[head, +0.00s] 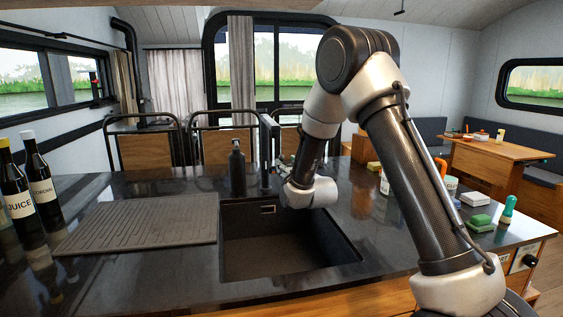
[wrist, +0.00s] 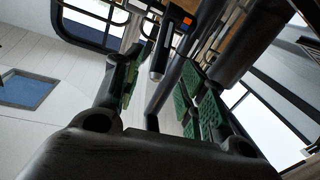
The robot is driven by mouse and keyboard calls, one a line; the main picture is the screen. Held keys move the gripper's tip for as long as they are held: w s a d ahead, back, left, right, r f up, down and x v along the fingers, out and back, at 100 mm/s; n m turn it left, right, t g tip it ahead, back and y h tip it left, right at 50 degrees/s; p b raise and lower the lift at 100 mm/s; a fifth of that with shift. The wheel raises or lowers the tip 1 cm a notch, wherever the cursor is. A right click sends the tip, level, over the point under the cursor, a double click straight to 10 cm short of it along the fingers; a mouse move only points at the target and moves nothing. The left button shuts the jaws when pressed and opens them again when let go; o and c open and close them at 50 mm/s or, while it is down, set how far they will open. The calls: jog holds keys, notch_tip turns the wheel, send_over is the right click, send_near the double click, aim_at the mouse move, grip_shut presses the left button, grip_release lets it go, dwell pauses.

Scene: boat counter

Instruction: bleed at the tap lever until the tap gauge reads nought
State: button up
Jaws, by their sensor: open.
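The tap (head: 266,150) is a dark upright post at the back edge of the sink in the head view. In the wrist view the dark tap (wrist: 167,45) has a pale spout end and a small orange mark near its top. My gripper (wrist: 158,72) is open, with green pads on both fingers. The tap shows between the fingers in that view; I cannot tell whether they touch it. In the head view my wrist is just right of the tap, and my gripper is mostly hidden. I cannot make out the tap lever or a gauge reading.
A dark soap bottle (head: 237,168) stands left of the tap. The sink (head: 262,275) opens in front, with a ridged draining mat (head: 140,222) beside it. A green sponge (head: 481,223) and a green-handled brush (head: 507,210) are at right.

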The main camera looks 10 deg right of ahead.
jog(key=w, duration=0.4)
jog(key=w+a, duration=0.1)
jog(key=w, duration=0.1)
jog(key=shift+w, duration=0.25)
jog(key=shift+c, duration=0.4)
grip_shut()
